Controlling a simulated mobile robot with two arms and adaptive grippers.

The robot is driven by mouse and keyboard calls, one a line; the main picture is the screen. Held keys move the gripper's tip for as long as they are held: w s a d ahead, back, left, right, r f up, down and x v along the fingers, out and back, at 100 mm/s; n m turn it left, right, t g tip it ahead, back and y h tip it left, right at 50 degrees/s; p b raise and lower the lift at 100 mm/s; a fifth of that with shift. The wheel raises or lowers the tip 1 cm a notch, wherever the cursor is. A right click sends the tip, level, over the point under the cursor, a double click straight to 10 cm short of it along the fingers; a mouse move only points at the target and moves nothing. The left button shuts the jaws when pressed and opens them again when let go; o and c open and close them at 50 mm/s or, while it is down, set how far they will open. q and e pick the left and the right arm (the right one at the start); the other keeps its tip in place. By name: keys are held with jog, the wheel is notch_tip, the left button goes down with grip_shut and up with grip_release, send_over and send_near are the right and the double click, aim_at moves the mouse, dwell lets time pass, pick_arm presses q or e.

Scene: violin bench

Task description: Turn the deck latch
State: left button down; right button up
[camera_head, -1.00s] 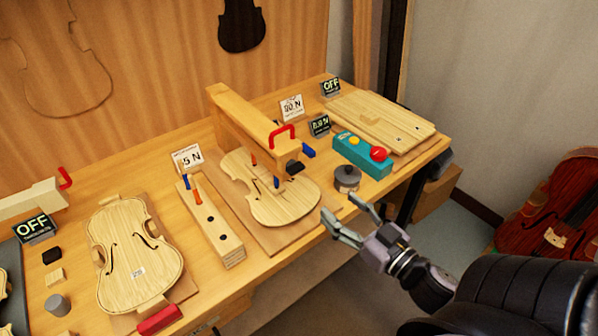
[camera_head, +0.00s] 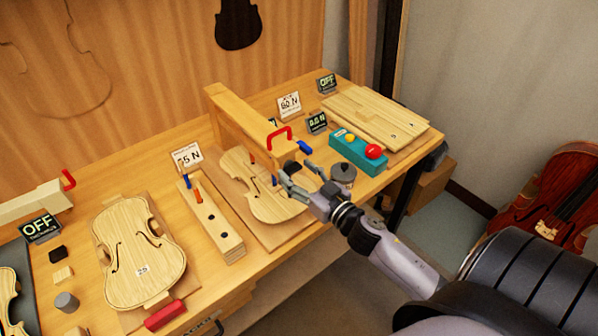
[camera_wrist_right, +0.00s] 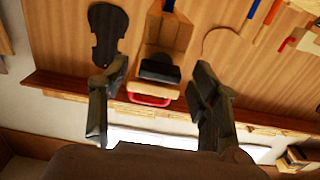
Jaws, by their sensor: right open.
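No part is plainly marked as the deck latch. A wooden beam (camera_head: 238,117) reaches over a pale violin plate (camera_head: 258,205). At its near end are a red handle (camera_head: 279,134), a small blue piece (camera_head: 305,147) and a dark pad partly behind my fingers. My right gripper (camera_head: 297,174) is open and empty over the right part of the plate, just in front of the beam end. In the right wrist view, the red handle (camera_wrist_right: 150,99) and a black block (camera_wrist_right: 159,70) lie between the spread fingers (camera_wrist_right: 158,85), apparently beyond them. My left gripper is out of view.
A dark round pot (camera_head: 343,174) stands close right of my gripper. A teal box (camera_head: 352,152) with a red button is farther right. A drilled wooden block (camera_head: 217,228) and another violin body (camera_head: 138,255) lie left. The bench's front edge passes below my arm.

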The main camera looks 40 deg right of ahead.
jog(key=shift+c, duration=0.2)
jog(key=c, duration=1.1)
jog(key=shift+n, duration=0.4)
jog(key=n, duration=0.7)
jog(key=shift+n+p, duration=0.3)
jog(key=shift+p, duration=0.05)
jog(key=n, duration=0.4)
jog(key=shift+n, duration=0.3)
jog(key=n, duration=0.4)
jog(key=shift+n+b, duration=0.3)
jog(key=shift+n, duration=0.4)
